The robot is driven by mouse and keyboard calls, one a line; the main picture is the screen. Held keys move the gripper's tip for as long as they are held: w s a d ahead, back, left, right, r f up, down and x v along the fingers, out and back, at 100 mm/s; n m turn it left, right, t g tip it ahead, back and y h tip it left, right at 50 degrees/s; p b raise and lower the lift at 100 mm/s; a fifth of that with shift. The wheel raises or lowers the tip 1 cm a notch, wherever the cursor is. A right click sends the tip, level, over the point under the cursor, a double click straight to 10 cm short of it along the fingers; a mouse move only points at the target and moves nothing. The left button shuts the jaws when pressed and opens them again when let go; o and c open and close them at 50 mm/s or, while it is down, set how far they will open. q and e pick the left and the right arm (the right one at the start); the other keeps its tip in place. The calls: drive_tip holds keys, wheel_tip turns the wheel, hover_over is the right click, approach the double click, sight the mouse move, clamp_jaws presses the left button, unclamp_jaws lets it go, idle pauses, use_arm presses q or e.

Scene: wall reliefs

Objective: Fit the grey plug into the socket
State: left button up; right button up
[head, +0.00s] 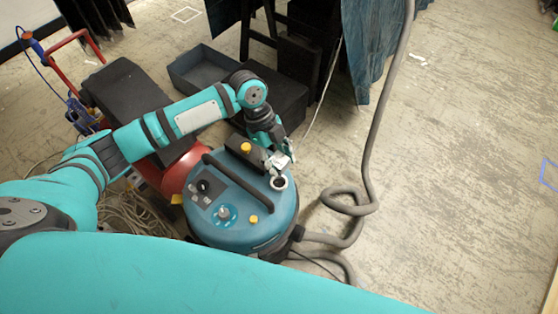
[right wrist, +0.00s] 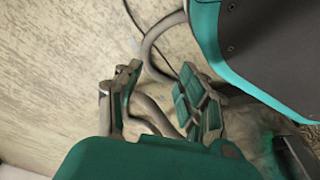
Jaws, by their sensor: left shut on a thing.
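My left gripper (head: 279,161) is over the right rim of the round blue vacuum-like machine (head: 240,225), its fingers pointing down. It is shut on what looks like the grey plug (head: 279,183), a small light grey ring with a dark centre at the fingertips. I cannot make out the socket apart from this ring, nor whether plug and socket touch. My right gripper (right wrist: 158,88) shows in the right wrist view, its two fingers well apart with nothing between them, above the floor and a grey hose. It does not show in the head view.
A grey hose (head: 371,130) hangs from above and loops on the floor right of the machine. A dark open box (head: 205,65) and a red machine (head: 180,170) stand behind and left. Cables lie at left. The floor at right is mostly clear.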

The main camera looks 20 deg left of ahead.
sight(279, 169)
use_arm(q)
drive_tip(key=shift+r+p, duration=0.15)
drive_tip(key=shift+p, duration=0.25)
drive_tip(key=shift+f, duration=0.25)
drive_tip(key=shift+f+b, duration=0.55)
drive_tip(key=shift+f, duration=0.25)
wheel_tip(279, 169, down, 2)
drive_tip(key=shift+f+b, duration=0.2)
drive_tip(key=shift+b, duration=0.45)
drive_tip(key=shift+f+b, duration=0.35)
drive_tip(key=shift+f, duration=0.4)
use_arm(e)
drive_tip(key=w+r, duration=0.4)
drive_tip(key=r, duration=0.2)
drive_tip(key=shift+a+r+t, duration=0.25)
drive_tip(key=shift+a+t, duration=0.05)
drive_tip(key=shift+w, duration=0.1)
